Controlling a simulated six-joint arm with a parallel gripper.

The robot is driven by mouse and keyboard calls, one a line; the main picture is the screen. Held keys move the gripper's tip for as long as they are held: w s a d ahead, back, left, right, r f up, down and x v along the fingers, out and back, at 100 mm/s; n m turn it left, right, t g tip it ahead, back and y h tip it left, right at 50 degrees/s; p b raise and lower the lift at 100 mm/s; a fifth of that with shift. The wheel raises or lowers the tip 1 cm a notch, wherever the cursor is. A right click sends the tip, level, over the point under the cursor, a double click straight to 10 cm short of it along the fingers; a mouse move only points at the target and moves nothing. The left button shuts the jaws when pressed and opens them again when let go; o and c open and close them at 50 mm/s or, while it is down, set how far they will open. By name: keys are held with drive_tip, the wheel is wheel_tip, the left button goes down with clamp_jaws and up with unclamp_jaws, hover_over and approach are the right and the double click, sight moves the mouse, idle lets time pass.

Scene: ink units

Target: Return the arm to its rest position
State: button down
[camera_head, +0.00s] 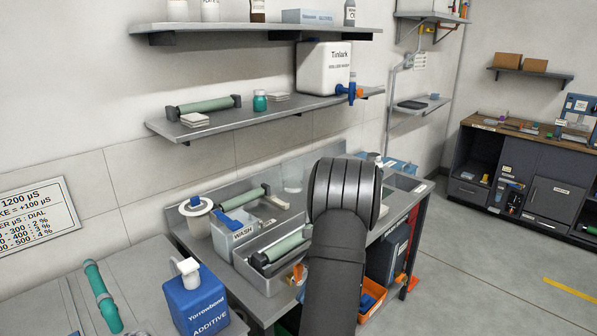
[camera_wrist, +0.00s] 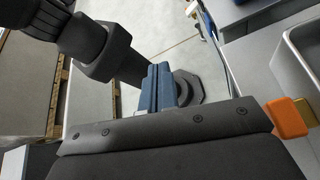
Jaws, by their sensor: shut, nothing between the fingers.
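My gripper (camera_wrist: 158,80) shows in the wrist view as two blue fingers pressed together, with nothing between them. Behind the fingers lie the floor and a dark foot-like base. In the head view my dark arm (camera_head: 335,240) rises from the bottom edge in front of the bench, and its rounded joint stands before the sink area. My gripper is hidden in the head view.
The steel bench (camera_head: 180,235) carries a WASH tub (camera_head: 232,240), a tray with a green roller (camera_head: 285,246), and a blue ADDITIVE jug (camera_head: 197,305) at front left. An orange bin (camera_head: 371,297) sits below. Wall shelves (camera_head: 250,118) are above; open floor (camera_head: 480,270) is at right.

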drive_tip(key=w+a+r+n+h, duration=0.2)
drive_tip(key=a+r+n, duration=0.1)
drive_tip(key=n, duration=0.4)
drive_tip(key=shift+w+a+r, duration=0.3)
drive_tip(key=shift+w+a, duration=0.05)
drive_tip(key=shift+a, duration=0.35)
